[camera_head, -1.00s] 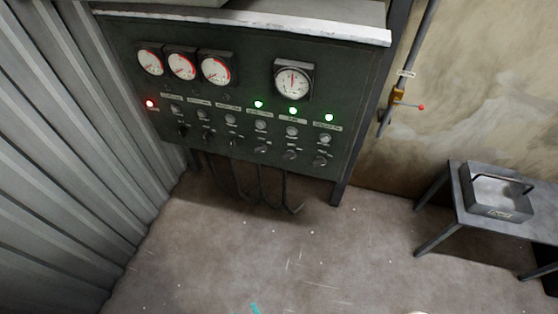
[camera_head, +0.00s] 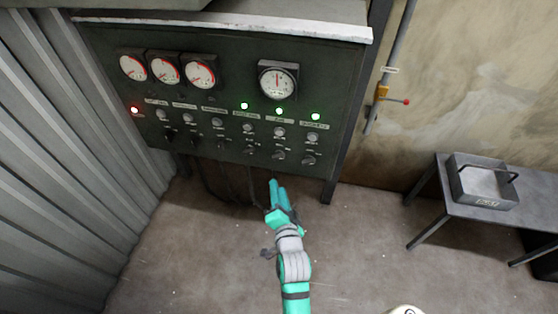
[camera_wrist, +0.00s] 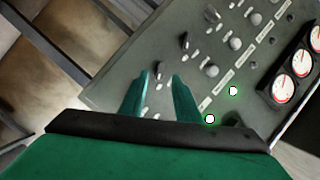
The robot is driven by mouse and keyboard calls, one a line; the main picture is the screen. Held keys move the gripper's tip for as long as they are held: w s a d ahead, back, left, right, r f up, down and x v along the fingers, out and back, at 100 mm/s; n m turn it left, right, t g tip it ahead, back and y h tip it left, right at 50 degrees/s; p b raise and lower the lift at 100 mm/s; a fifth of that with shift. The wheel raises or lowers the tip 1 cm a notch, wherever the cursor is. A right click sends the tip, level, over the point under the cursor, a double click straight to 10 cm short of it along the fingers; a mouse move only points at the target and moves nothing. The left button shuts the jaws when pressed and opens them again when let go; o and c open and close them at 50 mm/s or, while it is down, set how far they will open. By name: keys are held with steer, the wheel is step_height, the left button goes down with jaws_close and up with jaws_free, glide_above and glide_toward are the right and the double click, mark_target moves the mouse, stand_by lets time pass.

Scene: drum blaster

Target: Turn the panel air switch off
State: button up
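The dark control panel (camera_head: 215,110) stands at the back in the head view, with a row of black rotary switches along its lower part. Three switches sit under the green lamps: a left one (camera_head: 250,149), a middle one (camera_head: 279,155) and a right one (camera_head: 308,160). The labels are too small to tell which is panel air. My teal gripper (camera_head: 278,182) is just below these switches in the picture, apparently in front of the panel. In the wrist view my two fingers (camera_wrist: 160,76) are apart with nothing between them; the panel (camera_wrist: 120,85) lies beyond, tilted.
Round gauges (camera_head: 200,72) and lit lamps sit above the switches. Cables hang below the panel. A grey table (camera_head: 500,222) with a metal box (camera_head: 485,183) stands right. The floor between is clear.

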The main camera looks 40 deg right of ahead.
mark_target(278, 159)
steer(key=shift+m, duration=0.6)
steer(key=x, duration=0.4)
steer(key=d+r+x, duration=0.1)
steer(key=x, duration=0.3)
steer(key=d+x, duration=0.1)
steer(key=x, duration=0.3)
steer(key=shift+d+r, duration=0.2)
steer(key=shift+r, duration=0.05)
steer(key=c, duration=0.7)
